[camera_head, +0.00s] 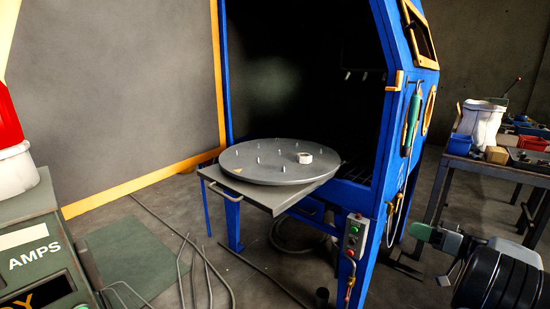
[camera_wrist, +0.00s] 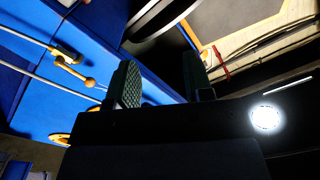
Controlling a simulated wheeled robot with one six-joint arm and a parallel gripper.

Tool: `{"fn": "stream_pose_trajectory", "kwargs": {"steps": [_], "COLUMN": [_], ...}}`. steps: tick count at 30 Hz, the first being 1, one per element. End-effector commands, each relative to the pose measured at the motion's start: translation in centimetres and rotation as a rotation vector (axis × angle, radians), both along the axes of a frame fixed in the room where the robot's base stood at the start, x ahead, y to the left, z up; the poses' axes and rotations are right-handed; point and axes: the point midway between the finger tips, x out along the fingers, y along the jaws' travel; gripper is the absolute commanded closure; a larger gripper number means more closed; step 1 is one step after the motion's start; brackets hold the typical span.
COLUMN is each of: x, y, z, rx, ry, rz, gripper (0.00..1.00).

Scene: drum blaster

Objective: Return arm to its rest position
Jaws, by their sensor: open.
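My gripper (camera_wrist: 161,76) shows in the wrist view with its two dark fingers apart. Nothing is between them. Part of my dark arm shows at the lower right of the head view, with a green piece at its end. It is in front of the blaster and to its right, clear of the turntable. The blue drum blaster cabinet (camera_head: 393,150) stands open.
A workbench (camera_head: 484,167) with a white bucket (camera_head: 481,122) and bins stands at the right. A control box (camera_head: 354,237) is on the blaster's front post. A grey-green AMPS machine (camera_head: 37,255) is at the near left. Cables (camera_head: 188,262) lie on the floor.

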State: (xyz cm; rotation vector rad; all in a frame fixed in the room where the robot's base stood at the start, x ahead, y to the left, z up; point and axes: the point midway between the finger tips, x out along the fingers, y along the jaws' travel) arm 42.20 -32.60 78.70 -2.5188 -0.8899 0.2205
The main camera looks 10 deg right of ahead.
Motion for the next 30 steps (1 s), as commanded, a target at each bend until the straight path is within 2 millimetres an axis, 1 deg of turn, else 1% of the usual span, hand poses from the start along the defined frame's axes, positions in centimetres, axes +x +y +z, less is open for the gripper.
{"fn": "stream_pose_trajectory", "kwargs": {"steps": [1, 2, 3, 4, 5, 6, 7, 8, 9, 11, 12, 15, 18, 21, 25, 30], "x": [0.9, 1.4, 1.9, 2.1, 2.2, 2.1, 1.9, 1.5, 0.8, -0.5, -1.6, -4.4, -7.0, -9.0, -10.7, -11.7], "y": [2.7, 4.3, 6.9, 8.9, 11.1, 13.9, 15.9, 17.8, 20.1, 23.1, 24.9, 28.3, 30.4, 31.5, 32.3, 32.6], "z": [2.8, 3.6, 4.9, 6.0, 7.0, 8.3, 9.1, 9.9, 10.9, 12.4, 13.4, 15.9, 18.2, 20.2, 22.2, 23.6], "rx": [0.001, 0.001, -0.003, -0.01, -0.022, -0.043, -0.065, -0.089, -0.13, -0.199, -0.252, -0.393, -0.529, -0.64, -0.735, -0.794], "ry": [0.08, 0.138, 0.229, 0.304, 0.383, 0.491, 0.569, 0.642, 0.735, 0.859, 0.932, 1.065, 1.129, 1.135, 1.095, 1.037], "rz": [0.048, 0.074, 0.111, 0.137, 0.163, 0.188, 0.203, 0.211, 0.215, 0.205, 0.19, 0.123, 0.032, -0.062, -0.161, -0.236], "gripper": [0.53, 0.53, 0.53, 0.53, 0.53, 0.53, 0.53, 0.53, 0.53, 0.53, 0.53, 0.53, 0.53, 0.53, 0.53, 0.53]}}
